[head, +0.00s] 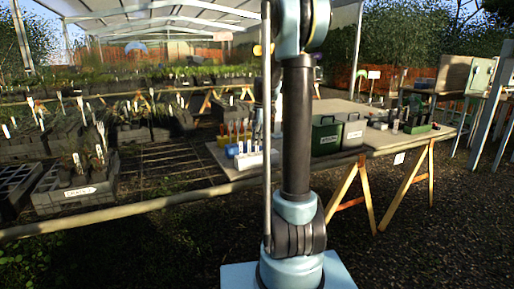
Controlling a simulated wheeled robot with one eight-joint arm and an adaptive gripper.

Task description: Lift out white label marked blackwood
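Several upright white labels stand in the seedling trays at the left, among them one label (77,162) and another (99,153) in the near tray (48,204). More white labels stand in trays further back. The writing on them is too small to read, so I cannot tell which is marked blackwood. A white rack (257,159) on the table holds upright sticks with blue and orange parts, partly hidden by my arm. My arm rises in the middle of the view and leaves it at the top. My gripper is not in view.
A wooden table (405,139) on trestles carries a green box (326,137), a grey box (354,131) with a white tag, and a dark tray of small items. A mesh bench with seedling trays fills the left. A pale rail edges the bench front. Gravel ground in front is clear.

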